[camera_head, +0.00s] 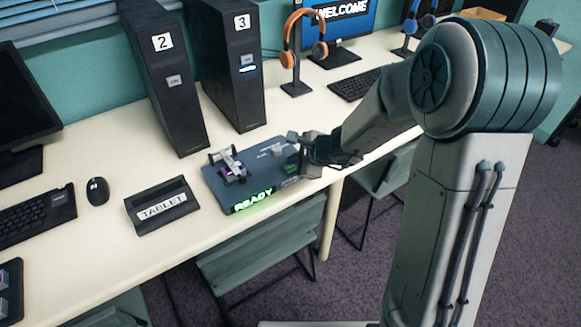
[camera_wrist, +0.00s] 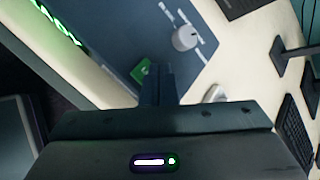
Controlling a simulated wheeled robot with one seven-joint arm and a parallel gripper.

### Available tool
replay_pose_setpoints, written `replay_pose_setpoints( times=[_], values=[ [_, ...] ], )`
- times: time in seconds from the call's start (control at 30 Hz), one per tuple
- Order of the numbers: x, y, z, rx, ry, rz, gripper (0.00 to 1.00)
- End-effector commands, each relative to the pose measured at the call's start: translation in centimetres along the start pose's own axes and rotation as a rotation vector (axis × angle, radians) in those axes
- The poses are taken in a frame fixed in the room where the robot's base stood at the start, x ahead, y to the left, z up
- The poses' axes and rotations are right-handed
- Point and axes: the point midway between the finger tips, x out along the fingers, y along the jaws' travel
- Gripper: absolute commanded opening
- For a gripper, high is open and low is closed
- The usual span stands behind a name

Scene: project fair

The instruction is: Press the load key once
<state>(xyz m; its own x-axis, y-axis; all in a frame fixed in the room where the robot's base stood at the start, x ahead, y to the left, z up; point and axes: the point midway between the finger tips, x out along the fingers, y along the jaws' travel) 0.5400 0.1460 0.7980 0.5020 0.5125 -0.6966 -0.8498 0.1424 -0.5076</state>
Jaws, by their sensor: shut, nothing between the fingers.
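In the head view my gripper (camera_head: 296,142) is at the panel's right end. I cannot tell whether the fingertips touch the key.
A round white knob (camera_wrist: 186,38) is on the panel near the key. A tablet stand (camera_head: 161,206) is to the left. Tower 3 (camera_head: 229,70) and a headphone stand (camera_head: 294,88) stand behind.

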Motion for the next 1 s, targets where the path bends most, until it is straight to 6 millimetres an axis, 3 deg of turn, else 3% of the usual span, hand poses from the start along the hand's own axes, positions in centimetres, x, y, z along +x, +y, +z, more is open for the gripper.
replay_pose_setpoints(
  times=[1.0],
  values=[
    [0.59, 0.44, -0.42, 0.0, 0.0, 0.0, 0.0]
  ],
)
